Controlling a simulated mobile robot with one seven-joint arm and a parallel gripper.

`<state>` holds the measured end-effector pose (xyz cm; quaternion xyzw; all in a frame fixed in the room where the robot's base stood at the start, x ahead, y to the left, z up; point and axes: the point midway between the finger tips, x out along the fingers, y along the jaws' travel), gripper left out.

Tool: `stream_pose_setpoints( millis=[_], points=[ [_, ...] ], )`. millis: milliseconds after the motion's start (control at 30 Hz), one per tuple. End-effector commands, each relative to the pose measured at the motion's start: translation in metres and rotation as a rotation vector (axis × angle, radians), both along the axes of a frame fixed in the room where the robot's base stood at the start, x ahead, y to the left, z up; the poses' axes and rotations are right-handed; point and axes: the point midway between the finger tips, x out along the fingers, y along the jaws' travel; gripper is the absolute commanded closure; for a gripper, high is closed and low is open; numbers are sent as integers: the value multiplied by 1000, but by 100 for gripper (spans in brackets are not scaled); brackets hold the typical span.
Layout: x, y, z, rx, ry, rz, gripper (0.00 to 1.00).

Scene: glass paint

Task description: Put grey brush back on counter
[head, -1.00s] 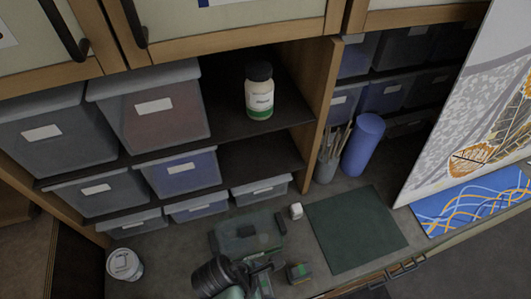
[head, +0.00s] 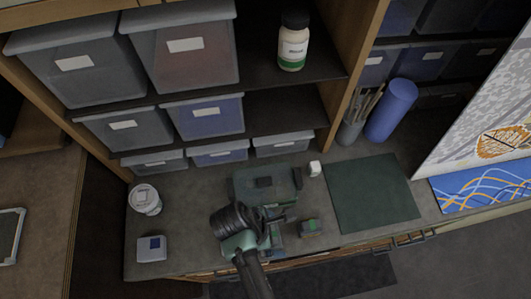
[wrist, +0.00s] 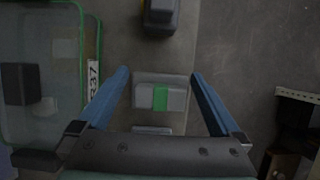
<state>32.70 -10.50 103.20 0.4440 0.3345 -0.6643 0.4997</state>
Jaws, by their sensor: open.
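My gripper (wrist: 160,75) is open, its two blue fingers spread apart. In the wrist view a grey block with a green stripe (wrist: 160,97) lies between the fingers, with gaps on both sides; I cannot tell its height relative to them. A pale bar lies just below it, partly hidden by the gripper. No bristles show, so I cannot tell whether this block is the grey brush. In the head view my gripper (head: 284,226) is low over the front part of the grey counter (head: 195,225). A small dark block with a coloured top (head: 311,228) sits just right of it.
A clear green-rimmed container (wrist: 50,75) stands close beside one finger. A small white block (head: 315,168), a dark green mat (head: 372,193), a white tub (head: 145,198) and a pale box (head: 151,248) are on the counter. Shelves with bins (head: 205,116) rise behind.

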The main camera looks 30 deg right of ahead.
Motion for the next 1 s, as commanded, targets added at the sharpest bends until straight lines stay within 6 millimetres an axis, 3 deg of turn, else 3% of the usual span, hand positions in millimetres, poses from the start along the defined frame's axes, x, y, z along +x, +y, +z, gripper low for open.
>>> stream_pose_setpoints(
  millis=[167,533,700,1000],
  points=[
    [4,9,22,0,-4,3,0],
    [11,37,97,1,0,2,0],
    [13,42,108,0,-1,0,0],
    [13,43,109,-1,0,0,0]
  ],
)
